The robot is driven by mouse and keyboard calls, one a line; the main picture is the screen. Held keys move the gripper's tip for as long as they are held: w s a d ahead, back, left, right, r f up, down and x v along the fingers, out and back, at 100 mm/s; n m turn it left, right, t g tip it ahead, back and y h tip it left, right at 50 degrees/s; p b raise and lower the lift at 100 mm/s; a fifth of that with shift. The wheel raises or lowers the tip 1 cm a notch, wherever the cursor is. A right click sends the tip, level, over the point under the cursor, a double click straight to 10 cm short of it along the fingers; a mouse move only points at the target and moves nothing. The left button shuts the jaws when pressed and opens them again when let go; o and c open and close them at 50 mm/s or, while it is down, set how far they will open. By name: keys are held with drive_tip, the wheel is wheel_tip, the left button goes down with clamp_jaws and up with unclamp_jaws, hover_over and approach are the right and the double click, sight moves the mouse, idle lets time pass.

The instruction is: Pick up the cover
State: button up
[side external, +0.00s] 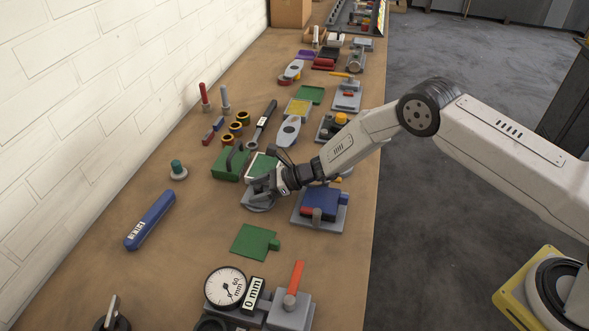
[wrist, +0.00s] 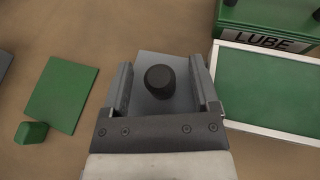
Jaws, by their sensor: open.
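A grey plate with a dark round knob, which looks like the cover (wrist: 148,62), lies in the middle of the wrist view. My gripper (wrist: 162,66) is open, with one finger on each side of the knob. I cannot tell whether the fingers touch the cover. In the side external view my gripper (side external: 264,188) is low over the bench, and the grey cover (side external: 257,205) shows partly beneath it. The gripper hides the knob there.
A green box labelled LUBE (wrist: 270,17) and a white-framed green pad (wrist: 270,82) stand close on the right. A flat green plate (wrist: 60,92) lies left. In the side external view, a blue block on a grey base (side external: 320,203) and a dial gauge (side external: 225,286) are near.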

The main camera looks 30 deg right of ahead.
clamp_jaws()
drive_tip(key=shift+r, duration=0.1)
idle(1.2)
